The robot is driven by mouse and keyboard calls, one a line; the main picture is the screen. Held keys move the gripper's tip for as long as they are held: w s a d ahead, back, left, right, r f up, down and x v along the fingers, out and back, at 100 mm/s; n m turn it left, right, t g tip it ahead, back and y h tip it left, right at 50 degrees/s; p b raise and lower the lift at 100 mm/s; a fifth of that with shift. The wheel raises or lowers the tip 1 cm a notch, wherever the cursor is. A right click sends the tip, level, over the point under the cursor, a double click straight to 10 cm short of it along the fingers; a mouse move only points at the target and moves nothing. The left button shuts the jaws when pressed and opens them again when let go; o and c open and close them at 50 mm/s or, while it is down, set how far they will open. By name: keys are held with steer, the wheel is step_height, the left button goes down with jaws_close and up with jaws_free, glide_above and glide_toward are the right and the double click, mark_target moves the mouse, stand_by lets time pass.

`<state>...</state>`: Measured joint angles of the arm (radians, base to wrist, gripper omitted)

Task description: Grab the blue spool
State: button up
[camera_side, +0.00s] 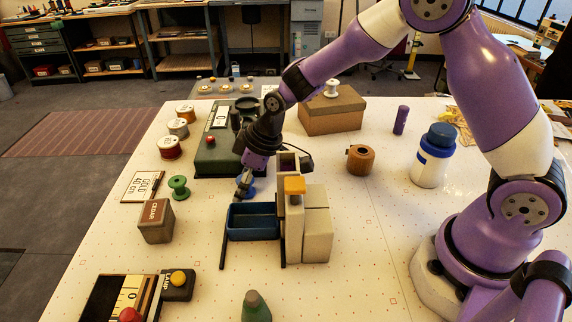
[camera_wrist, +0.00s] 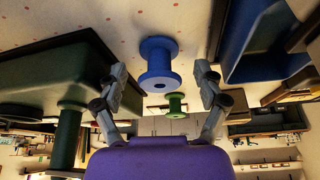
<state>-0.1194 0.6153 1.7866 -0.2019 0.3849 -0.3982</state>
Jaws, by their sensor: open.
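The blue spool (camera_wrist: 159,62) stands on the white table between my two open fingers in the wrist view, apart from both fingertips as far as I can see. In the side view the blue spool (camera_side: 249,191) is partly hidden by my gripper (camera_side: 244,184), which reaches down over it. In the wrist view my gripper (camera_wrist: 160,88) is open, with one finger on each side of the spool and nothing held.
A blue tray (camera_side: 254,222) beside a beige block machine (camera_side: 310,225) is close to the spool. A dark green device (camera_side: 215,160) stands behind. A green spool (camera_side: 179,187) and a cedar block (camera_side: 156,221) are to the left.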

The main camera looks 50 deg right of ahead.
steer(key=c, duration=1)
steer(key=shift+o, duration=0.2)
